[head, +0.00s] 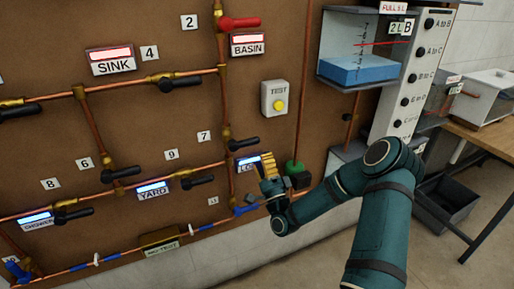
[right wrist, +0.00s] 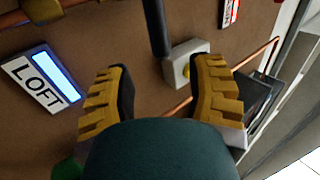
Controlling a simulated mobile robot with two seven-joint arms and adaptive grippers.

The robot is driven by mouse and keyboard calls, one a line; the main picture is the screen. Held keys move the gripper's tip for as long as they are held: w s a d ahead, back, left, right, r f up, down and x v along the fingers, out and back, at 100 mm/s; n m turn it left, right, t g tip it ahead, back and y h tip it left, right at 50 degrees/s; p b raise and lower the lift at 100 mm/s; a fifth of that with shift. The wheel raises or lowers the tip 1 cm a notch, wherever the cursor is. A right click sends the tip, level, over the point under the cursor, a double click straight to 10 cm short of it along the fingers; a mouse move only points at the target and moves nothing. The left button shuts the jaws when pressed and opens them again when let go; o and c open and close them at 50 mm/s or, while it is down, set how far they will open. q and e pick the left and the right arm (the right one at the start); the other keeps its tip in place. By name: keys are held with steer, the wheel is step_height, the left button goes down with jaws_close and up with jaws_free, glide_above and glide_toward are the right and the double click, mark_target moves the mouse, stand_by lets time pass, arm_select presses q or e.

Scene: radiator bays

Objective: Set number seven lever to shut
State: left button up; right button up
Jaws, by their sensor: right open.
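The number 7 tag (head: 203,136) is on the brown wall board. The black lever (head: 243,144) to its right sits on a brass valve (head: 228,140) in a vertical copper pipe. This lever points right, across its pipe. A dark lever, apparently the same one, shows at the top of the right wrist view (right wrist: 157,28). My right gripper (head: 268,164) is just below and right of the lever, partly covering the LOFT sign. In the right wrist view its yellow fingers are apart with nothing between them (right wrist: 162,75). My left gripper is out of view.
A TEST box (head: 274,98) with a yellow button is above my right gripper. The LOFT sign (right wrist: 43,78) is at left in the right wrist view. Other levers, including a red one (head: 240,23), and several copper pipes surround the area. A water tank (head: 360,67) is at right.

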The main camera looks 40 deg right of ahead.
steer(key=shift+v, duration=2.5)
steer(key=shift+a, duration=0.1)
